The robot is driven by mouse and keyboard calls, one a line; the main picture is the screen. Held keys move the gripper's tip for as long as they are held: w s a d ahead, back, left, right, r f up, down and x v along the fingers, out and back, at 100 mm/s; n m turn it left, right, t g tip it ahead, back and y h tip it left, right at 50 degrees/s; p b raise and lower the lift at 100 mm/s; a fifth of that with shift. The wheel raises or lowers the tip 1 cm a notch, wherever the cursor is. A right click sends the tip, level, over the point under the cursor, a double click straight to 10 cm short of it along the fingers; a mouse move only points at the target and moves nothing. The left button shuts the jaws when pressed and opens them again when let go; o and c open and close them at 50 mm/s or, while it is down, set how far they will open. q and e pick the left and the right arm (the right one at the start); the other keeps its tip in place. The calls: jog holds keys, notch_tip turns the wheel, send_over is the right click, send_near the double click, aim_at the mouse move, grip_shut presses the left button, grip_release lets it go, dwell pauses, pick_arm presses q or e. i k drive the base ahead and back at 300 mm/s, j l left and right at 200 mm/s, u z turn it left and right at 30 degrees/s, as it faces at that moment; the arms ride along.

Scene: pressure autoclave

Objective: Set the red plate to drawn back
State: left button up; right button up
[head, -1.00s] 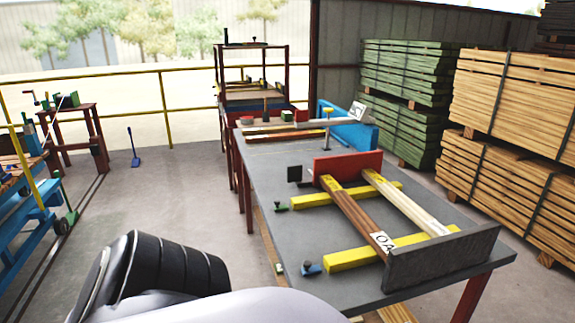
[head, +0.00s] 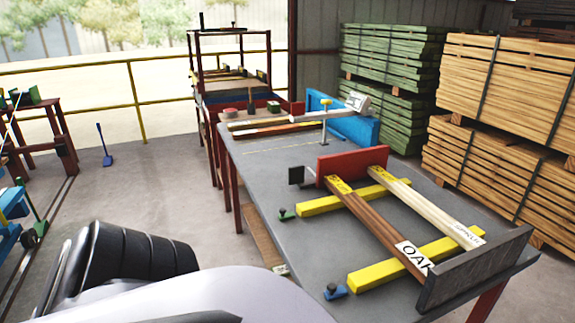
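The red plate (head: 352,167) stands upright across the grey table (head: 262,180), at the far ends of a brown board (head: 372,222) labelled OAK and a pale board (head: 425,207). The plate appears to touch or nearly touch the board ends; I cannot tell for sure. A small dark square piece (head: 297,175) sits at the plate's left end, with a short light part between them. A dark grey upright plate (head: 475,268) stands at the near ends of the boards. Neither gripper is in view; only part of my own arm shows at lower left.
Two yellow bars (head: 318,206) lie under the boards, with green (head: 287,214) and blue (head: 335,292) pieces by their left ends. A blue panel (head: 345,124) and small post stand further back. Lumber stacks (head: 495,130) are at right.

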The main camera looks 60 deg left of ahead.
aim_at(350, 167)
jog(key=k+j, duration=0.1)
jog(key=j, duration=0.4)
jog(key=k+j, duration=0.1)
jog(key=j, duration=0.45)
jog(key=k+j, duration=0.1)
jog(key=j, duration=0.4)
